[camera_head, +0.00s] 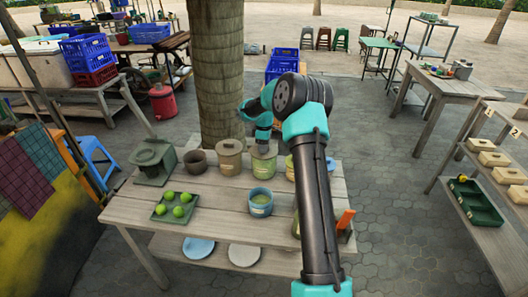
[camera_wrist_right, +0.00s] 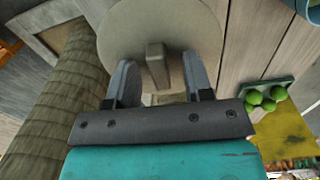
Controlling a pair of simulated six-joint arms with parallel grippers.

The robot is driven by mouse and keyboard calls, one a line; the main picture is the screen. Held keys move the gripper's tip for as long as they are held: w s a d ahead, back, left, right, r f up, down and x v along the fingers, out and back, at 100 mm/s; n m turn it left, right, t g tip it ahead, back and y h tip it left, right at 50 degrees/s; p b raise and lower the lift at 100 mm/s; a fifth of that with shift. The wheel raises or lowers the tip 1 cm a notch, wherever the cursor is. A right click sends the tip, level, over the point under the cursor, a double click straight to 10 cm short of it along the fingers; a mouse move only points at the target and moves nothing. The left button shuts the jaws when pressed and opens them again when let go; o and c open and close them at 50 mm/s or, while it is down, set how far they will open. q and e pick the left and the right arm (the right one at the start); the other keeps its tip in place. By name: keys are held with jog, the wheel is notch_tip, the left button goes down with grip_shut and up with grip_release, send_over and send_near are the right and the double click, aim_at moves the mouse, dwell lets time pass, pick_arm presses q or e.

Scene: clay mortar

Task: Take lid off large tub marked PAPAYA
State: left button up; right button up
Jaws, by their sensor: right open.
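A tan lidded tub (camera_head: 229,160) and a greenish lidded tub (camera_head: 264,166) stand side by side at the back of the wooden table. Their labels are too small to read, so I cannot tell which says PAPAYA. My right gripper (camera_head: 263,143) points down over the greenish tub in the head view. In the right wrist view its fingers (camera_wrist_right: 160,68) are apart, with the bar handle (camera_wrist_right: 156,62) of a round beige-grey lid (camera_wrist_right: 130,28) showing between them. I cannot tell whether they touch it. My left gripper is not in view.
A blue pot (camera_head: 260,204) stands in front of the tubs. A tree trunk (camera_head: 218,70) rises behind. My right arm hides part of the table's right side.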

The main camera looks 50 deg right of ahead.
jog(key=shift+c, duration=0.4)
grip_shut()
jog(key=shift+r, duration=0.1)
jog(key=shift+r, duration=1.75)
jog(key=s+a+r, duration=0.1)
jog(key=s+a, duration=0.9)
jog(key=a, duration=0.2)
jog(key=shift+s+r, duration=0.15)
jog(key=shift+s, duration=0.15)
